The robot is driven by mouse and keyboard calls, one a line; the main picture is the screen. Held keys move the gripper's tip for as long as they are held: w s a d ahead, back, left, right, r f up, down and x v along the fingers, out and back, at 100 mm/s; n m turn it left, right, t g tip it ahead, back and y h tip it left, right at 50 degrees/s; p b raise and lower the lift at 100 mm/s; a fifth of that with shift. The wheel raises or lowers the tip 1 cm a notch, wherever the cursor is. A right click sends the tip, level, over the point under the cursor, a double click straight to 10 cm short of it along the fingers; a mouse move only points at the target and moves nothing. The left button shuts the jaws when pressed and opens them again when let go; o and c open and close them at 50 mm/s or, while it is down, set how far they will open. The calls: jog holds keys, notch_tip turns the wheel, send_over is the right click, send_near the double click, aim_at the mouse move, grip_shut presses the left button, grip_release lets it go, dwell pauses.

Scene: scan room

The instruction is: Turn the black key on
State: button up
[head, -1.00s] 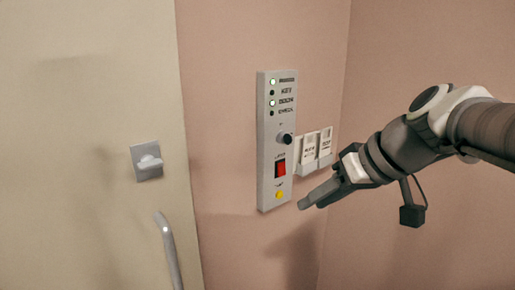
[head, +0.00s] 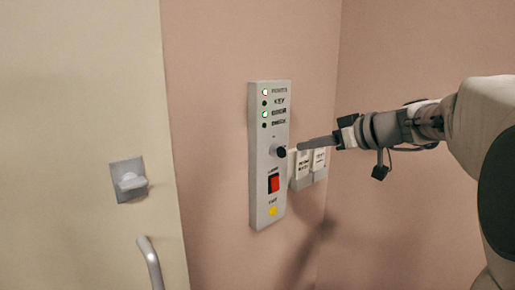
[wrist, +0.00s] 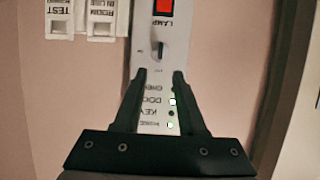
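The black key (head: 279,151) is a small dark knob sticking out of the grey wall panel (head: 262,200). In the wrist view the key (wrist: 158,51) is a thin dark piece, its long side running up and down the picture, just beyond the fingertips. My gripper (head: 302,146) points left at the key, close to it in the head view. In the wrist view my gripper (wrist: 159,74) is open, with a clear gap and nothing between its fingers. I cannot tell the exact distance from fingertips to key.
The panel has a red switch (head: 273,184), a yellow button (head: 272,211) and indicator lights (head: 265,114), two lit green. White labelled boxes (head: 303,171) are right of the panel.

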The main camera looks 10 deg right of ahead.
aim_at(285, 149)
jog(key=x, duration=0.9)
jog(key=shift+p, duration=0.35)
grip_shut()
